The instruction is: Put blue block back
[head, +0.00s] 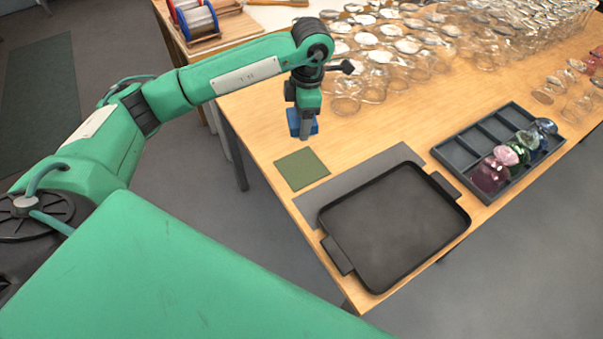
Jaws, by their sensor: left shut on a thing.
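A blue block (294,122) is at the lower end of my left arm. My left gripper (303,127) is shut on it, pointing down, and its fingers hide part of the block. The block appears above the left part of the wooden table, just behind a green square mat (301,169). I cannot tell how high the block is above the table. The mat is bare. My right gripper is not in view.
A black tray (395,225) with two handles lies on a grey mat (318,203) at the front. A dark compartment box (455,158) holds several coloured glass pieces. Many clear glasses (415,45) crowd the back. Spools (197,20) stand at the back left.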

